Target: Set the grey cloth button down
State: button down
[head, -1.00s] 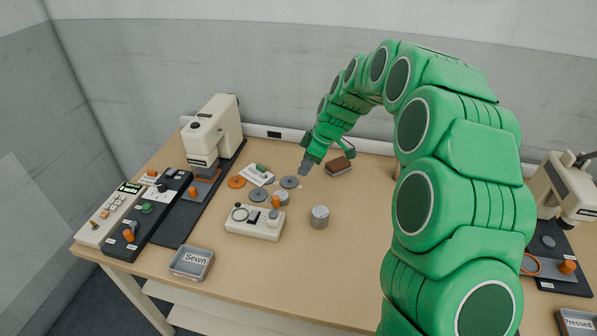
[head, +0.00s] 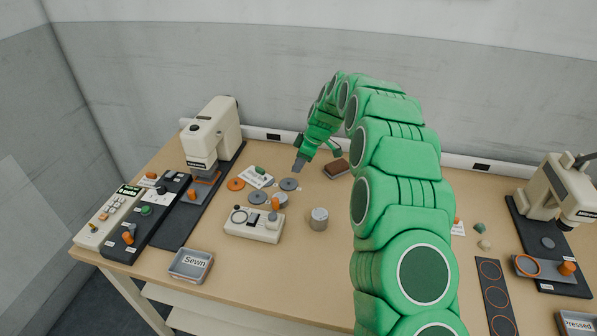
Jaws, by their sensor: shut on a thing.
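My gripper (head: 299,166) hangs over the back middle of the table, fingertips pointing down. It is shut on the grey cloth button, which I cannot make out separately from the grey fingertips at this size. The tips are just above and right of a flat grey disc (head: 289,184). Another grey disc (head: 258,197) lies to the left of that one. I cannot tell the exact height of the fingertips above the table.
An orange disc (head: 235,184), a brown block (head: 336,168), a grey cylinder (head: 319,219) and a white control box (head: 254,224) surround the spot. The "Sewn" tray (head: 176,275) is front left. A press (head: 560,190) stands right.

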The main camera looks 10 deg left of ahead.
aim_at(294, 180)
jog(key=shift+w+a+f, duration=0.25)
jog(key=shift+w+f, duration=0.3)
jog(key=shift+f, duration=0.2)
jog(key=shift+w+a+f, duration=0.25)
jog(key=shift+w+f, duration=0.25)
jog(key=shift+f, duration=1.75)
jog(key=shift+f, duration=0.25)
jog(key=c, duration=0.9)
grip_release()
jog(key=shift+r, duration=0.15)
jog(key=shift+w+r, duration=0.1)
jog(key=shift+r, duration=0.2)
jog(key=v, duration=1.1)
jog(key=shift+d+r, duration=0.25)
jog(key=shift+r, duration=0.05)
